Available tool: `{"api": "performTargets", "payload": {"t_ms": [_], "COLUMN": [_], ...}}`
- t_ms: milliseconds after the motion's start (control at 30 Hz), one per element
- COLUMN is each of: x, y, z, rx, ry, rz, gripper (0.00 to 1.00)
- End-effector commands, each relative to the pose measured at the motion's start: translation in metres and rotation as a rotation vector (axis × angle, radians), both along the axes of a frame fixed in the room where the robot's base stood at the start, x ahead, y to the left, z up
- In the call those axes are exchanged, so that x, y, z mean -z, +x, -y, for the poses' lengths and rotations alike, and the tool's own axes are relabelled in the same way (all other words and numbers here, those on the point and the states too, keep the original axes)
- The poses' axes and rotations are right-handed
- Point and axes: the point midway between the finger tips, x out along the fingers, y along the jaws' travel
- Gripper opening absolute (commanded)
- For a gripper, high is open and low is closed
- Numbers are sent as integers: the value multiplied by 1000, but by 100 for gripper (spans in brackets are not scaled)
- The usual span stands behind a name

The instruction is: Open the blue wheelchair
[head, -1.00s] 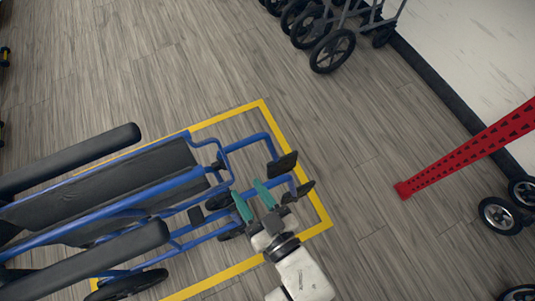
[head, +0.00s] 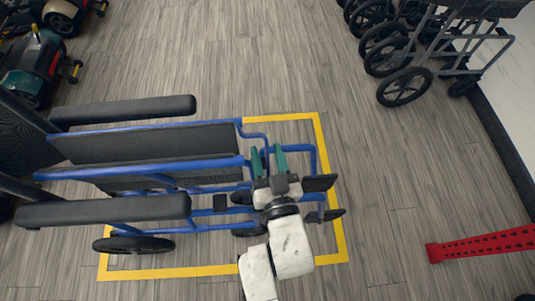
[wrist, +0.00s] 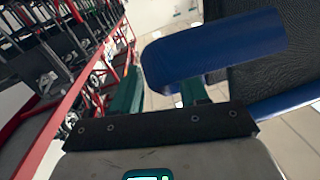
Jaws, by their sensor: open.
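The blue wheelchair (head: 205,165) stands partly folded, its two black armrests (head: 125,108) fairly close together and the dark seat fabric (head: 150,142) between them. Its footrests (head: 320,183) point right in the head view. My gripper (head: 268,158) is open and empty over the wheelchair's front end, between the seat and the footrests. Whether the finger touches the tube I cannot tell.
A yellow floor outline (head: 335,215) surrounds much of the wheelchair. Grey-framed wheeled chairs (head: 405,85) stand at the upper right, and scooters (head: 35,65) at the upper left. The floor between is clear.

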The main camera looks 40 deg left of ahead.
Motion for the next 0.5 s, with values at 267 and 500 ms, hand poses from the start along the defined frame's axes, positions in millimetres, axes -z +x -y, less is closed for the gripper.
{"api": "performTargets", "payload": {"t_ms": [267, 500], "x": [0, 0], "y": [0, 0], "z": [-1, 0], "rx": [0, 0], "ry": [0, 1], "rz": [0, -1], "gripper": [42, 19]}}
